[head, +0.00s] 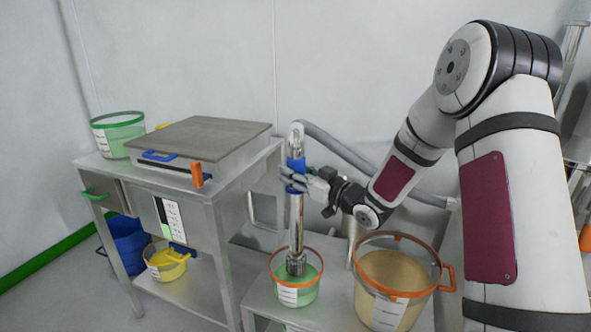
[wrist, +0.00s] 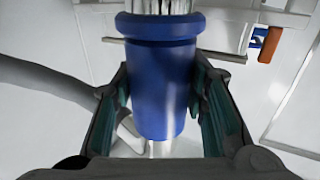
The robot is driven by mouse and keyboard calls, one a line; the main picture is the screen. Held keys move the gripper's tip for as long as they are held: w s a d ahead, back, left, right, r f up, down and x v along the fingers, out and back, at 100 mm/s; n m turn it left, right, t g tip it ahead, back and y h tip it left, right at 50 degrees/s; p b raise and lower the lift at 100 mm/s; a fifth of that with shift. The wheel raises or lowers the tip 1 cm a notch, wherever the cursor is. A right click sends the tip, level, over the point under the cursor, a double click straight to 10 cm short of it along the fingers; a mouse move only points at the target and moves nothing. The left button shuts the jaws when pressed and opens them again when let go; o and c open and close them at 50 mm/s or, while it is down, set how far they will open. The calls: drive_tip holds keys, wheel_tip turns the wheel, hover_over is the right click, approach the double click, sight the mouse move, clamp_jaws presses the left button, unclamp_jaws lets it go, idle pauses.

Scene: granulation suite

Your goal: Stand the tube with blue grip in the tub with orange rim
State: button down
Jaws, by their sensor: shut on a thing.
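The tube with blue grip (head: 296,220) is a shiny metal pipe standing upright, with a blue sleeve and a ribbed lower end. A grey hose runs from its top. My gripper (head: 292,181) is shut on the blue grip; in the wrist view the blue sleeve (wrist: 160,85) sits between the fingers. The tube's lower end shows within the rim of a small tub with orange rim (head: 318,284), which has green contents. I cannot tell whether the tube touches its bottom. A larger tub (head: 410,306) with orange rim and tan contents stands to the right.
Both tubs stand on a low metal surface (head: 262,300). To the left, a metal table carries a scale (head: 205,137) and a green-rimmed tub (head: 118,140). A blue bucket (head: 127,243) and a yellow container (head: 166,262) are below. The grey hose (head: 345,150) runs behind my arm.

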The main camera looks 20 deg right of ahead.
sight(302, 204)
drive_tip(key=shift+f+b, duration=3.3)
drive_tip(key=shift+f, duration=1)
drive_tip(key=c, duration=0.9)
unclamp_jaws()
drive_tip(key=shift+f, duration=0.1)
drive_tip(key=shift+s+d, duration=0.1)
drive_tip(key=v, duration=1.1)
drive_tip(key=shift+s+d, duration=0.1)
drive_tip(key=shift+s, duration=0.3)
drive_tip(key=shift+w, duration=0.1)
